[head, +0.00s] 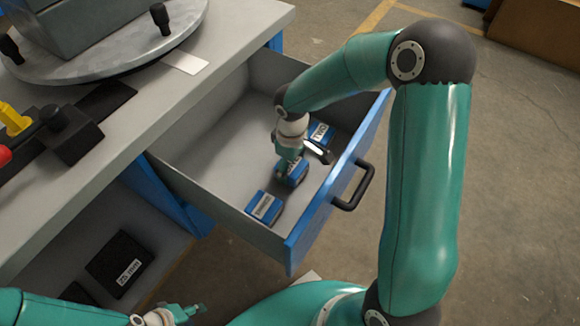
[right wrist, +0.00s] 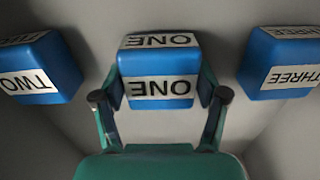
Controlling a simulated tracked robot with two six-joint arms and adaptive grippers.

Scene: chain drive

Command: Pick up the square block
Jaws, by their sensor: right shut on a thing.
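Three blue blocks with white labels lie in the open drawer. My right gripper (head: 289,165) reaches down into the drawer and is shut on the middle block (head: 293,174), which reads ONE in the right wrist view (right wrist: 158,88). One finger is on each side of it. Block TWO (right wrist: 38,70) is to the left in that view and block THREE (right wrist: 282,66) to the right, both apart from the fingers. In the head view they are block TWO (head: 320,134) and block THREE (head: 264,207). My left gripper (head: 190,312) is at the bottom edge, away from the drawer; its opening is unclear.
The drawer (head: 200,150) has upright walls and a blue front with a black handle (head: 354,187). The grey worktop (head: 140,125) lies left of it, with a round metal plate (head: 120,62) on top. A dark box (head: 119,264) sits on a lower shelf.

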